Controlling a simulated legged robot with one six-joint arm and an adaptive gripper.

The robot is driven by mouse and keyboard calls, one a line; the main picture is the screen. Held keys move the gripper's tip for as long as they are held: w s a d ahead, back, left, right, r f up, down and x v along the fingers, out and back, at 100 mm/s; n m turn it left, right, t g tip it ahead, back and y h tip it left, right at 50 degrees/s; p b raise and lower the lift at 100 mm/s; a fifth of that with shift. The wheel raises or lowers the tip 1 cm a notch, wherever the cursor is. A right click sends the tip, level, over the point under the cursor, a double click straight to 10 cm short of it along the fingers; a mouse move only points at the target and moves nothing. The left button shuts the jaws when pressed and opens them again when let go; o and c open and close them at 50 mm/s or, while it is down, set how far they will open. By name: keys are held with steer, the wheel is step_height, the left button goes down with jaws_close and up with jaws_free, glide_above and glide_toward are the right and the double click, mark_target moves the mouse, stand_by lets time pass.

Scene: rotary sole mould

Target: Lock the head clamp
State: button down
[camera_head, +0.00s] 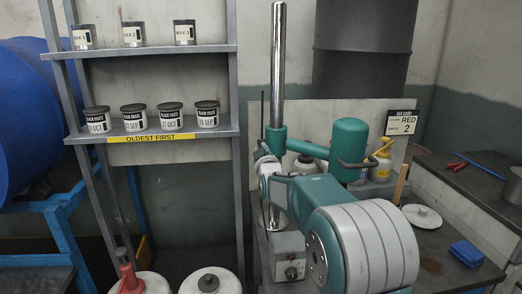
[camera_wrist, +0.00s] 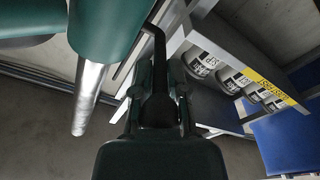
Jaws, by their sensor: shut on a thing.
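The mixer's chrome column (camera_head: 278,60) stands upright, with the green head clamp collar (camera_head: 275,138) around it. A green arm runs right from the collar to the green motor head (camera_head: 349,145). In the wrist view the collar (camera_wrist: 108,25) and column (camera_wrist: 88,95) are at the upper left. A black bent lever (camera_wrist: 155,35) comes down beside the collar. My gripper (camera_wrist: 159,75) is shut on this lever, its fingers on either side. In the head view my arm hides most of the gripper and the lower column. The clamp's tightness cannot be seen.
A shelf rack (camera_head: 190,133) with several paste tubs stands left. An index card (camera_head: 403,122), a yellow-topped bottle (camera_head: 381,165), a white lid (camera_head: 422,216) and a blue block (camera_head: 466,253) are on the right. A control box (camera_head: 289,262) stands below my arm.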

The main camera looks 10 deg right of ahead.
steer(key=shift+f, duration=0.45)
steer(key=c, duration=0.7)
jaws_free()
steer(key=shift+o, duration=0.2)
steer(key=shift+r, duration=0.1)
steer(key=shift+s+a+r, duration=0.1)
steer(key=s+f, duration=0.1)
steer(key=s, duration=1)
steer(key=shift+s+d, duration=0.25)
steer(key=shift+s, duration=0.1)
steer(key=shift+f, duration=0.1)
steer(key=s+d+f+m+g, duration=0.1)
steer(key=s+g, duration=0.3)
steer(key=s, duration=0.8)
steer(key=s+d+f+m+g, duration=0.2)
steer(key=s+f+m+g, duration=0.2)
steer(key=s, duration=0.9)
steer(key=s+d+f+m+g+h, duration=0.1)
steer(key=s+g, duration=0.4)
steer(key=s, duration=0.7)
step_height(320, 180, down, 2)
steer(key=shift+s+d+f+m, duration=0.1)
steer(key=shift+s+d+m, duration=0.2)
steer(key=shift+m, duration=0.4)
